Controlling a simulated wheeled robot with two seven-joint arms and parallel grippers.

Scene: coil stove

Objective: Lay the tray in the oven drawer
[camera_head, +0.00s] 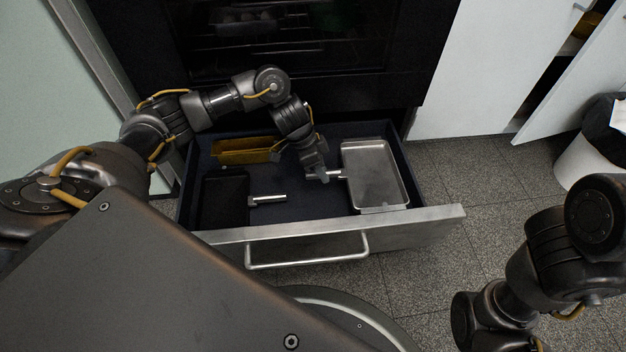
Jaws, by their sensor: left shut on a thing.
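The oven drawer (300,233) is pulled open below the black oven, with its bar handle at the front. A light metal tray (374,172) is at the right side of the drawer, within its walls as seen from above. I cannot tell whether it touches the drawer floor. My left gripper (335,174) reaches in over the drawer and is shut on the tray's left edge. My right arm shows at the lower right, but its gripper is out of view.
A dark pan (224,199) with a metal handle lies at the drawer's left. A yellow-brown loaf tin (246,151) is at the back left. A white cabinet door (577,84) stands ajar at the right, near a bin (590,150). The drawer's middle floor is bare.

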